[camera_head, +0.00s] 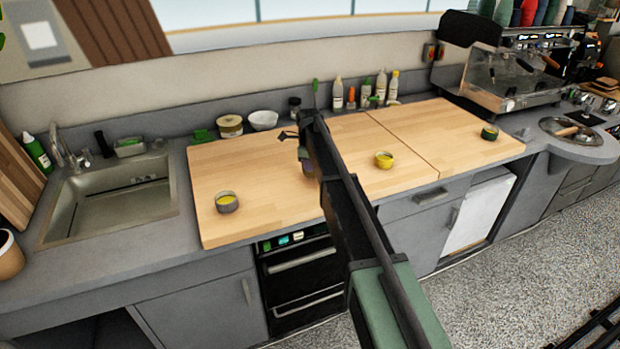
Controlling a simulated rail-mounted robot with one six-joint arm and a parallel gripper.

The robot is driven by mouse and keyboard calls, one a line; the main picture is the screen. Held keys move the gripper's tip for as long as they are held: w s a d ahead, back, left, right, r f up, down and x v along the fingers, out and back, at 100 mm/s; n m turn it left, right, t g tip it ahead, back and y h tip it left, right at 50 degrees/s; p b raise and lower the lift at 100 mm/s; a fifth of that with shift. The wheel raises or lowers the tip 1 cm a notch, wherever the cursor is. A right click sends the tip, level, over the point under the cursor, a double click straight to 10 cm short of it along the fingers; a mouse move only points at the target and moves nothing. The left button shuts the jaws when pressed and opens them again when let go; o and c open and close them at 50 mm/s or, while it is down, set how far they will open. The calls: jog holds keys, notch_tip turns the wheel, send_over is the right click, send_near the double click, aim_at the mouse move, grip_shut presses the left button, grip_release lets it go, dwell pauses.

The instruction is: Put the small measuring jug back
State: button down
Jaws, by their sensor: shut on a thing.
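My arm reaches up from the bottom over the wooden worktop, and my gripper (290,136) is at its far end, above the back middle of the boards. It is small and dark in this view and mostly covered by my own arm. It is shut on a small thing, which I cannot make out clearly. A small greyish patch shows just left of the arm, below the gripper. I cannot pick out the small measuring jug with certainty.
On the wooden boards (260,170) stand a grey cup (227,203), a yellow cup (384,161) and a dark green cup (489,133). The sink (110,205) is left, the coffee machine (512,75) right.

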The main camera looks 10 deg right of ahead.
notch_tip(320, 180, down, 3)
jog(key=shift+f+b, duration=0.1)
jog(key=shift+b, duration=0.6)
jog(key=shift+r, duration=0.3)
jog(key=shift+f, duration=0.15)
jog(key=c, duration=1.2)
grip_release()
